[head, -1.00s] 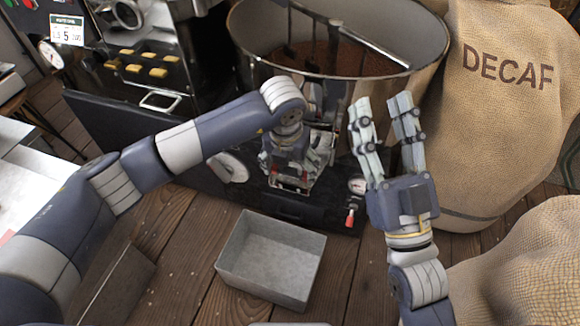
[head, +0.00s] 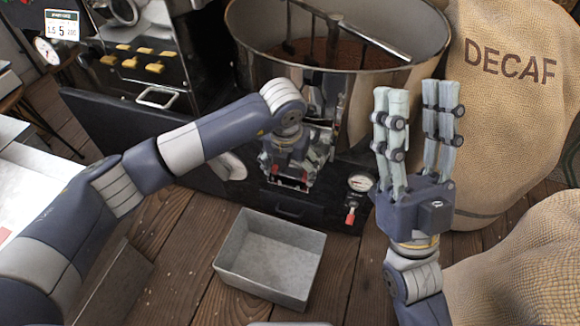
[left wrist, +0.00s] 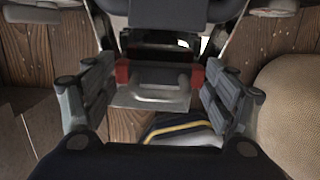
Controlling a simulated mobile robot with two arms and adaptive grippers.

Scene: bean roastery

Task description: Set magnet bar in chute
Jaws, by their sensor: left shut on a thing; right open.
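My left gripper (head: 292,168) is low in front of the roaster's big drum, at the chute area. In the left wrist view its fingers (left wrist: 158,90) stand on both sides of the magnet bar (left wrist: 160,76), a grey bar with red ends and a bright metal handle plate. The gripper is shut on the bar. A dark opening lies just beyond it; I cannot tell whether the bar is inside or only before it. In the head view the gripper hides most of the chute and bar. My right gripper (head: 410,95) is open and empty, fingers up, right of the drum.
A metal drum (head: 260,70) with brown beans and stirring arms stands behind. An empty grey tray (head: 320,265) sits on the wooden floor in front. DECAF sacks (head: 510,120) fill the right side.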

